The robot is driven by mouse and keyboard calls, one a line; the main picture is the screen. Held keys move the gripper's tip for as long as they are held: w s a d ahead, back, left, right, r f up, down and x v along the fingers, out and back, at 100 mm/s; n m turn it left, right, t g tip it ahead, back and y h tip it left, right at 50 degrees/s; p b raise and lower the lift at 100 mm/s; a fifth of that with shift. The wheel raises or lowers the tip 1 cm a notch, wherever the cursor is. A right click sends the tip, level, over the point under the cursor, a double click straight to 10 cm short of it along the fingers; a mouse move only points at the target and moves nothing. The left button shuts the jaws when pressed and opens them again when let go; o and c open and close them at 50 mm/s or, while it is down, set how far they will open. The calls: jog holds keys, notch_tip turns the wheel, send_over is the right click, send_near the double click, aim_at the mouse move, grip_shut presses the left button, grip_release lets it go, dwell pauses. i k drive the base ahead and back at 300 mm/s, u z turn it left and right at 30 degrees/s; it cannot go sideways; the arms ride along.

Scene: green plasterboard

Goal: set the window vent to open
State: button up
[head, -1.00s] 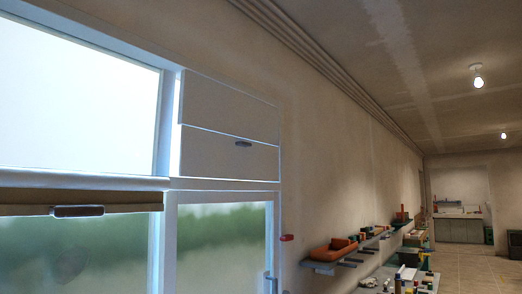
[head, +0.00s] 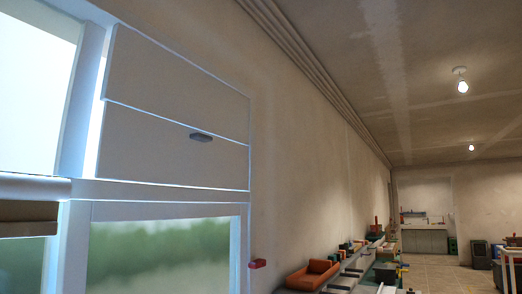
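The window vent (head: 175,105) is a pale two-panel unit high in the window frame at the left of the head view. An upper panel sits above a lower panel, with a thin line between them. A small dark grey knob (head: 201,137) sits on the lower panel near its upper edge. A bright gap shows along the vent's left side. I cannot tell from this view whether the vent is open or shut. My gripper is not in view.
Below the vent is a frosted window pane (head: 160,258). A small red part (head: 257,264) sticks out beside the frame. Open floor (head: 440,272) lies far right.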

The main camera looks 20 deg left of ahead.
aim_at(135, 145)
jog(key=i, duration=0.6)
jog(key=u, duration=0.75)
jog(key=i, duration=0.55)
jog(key=u, duration=0.7)
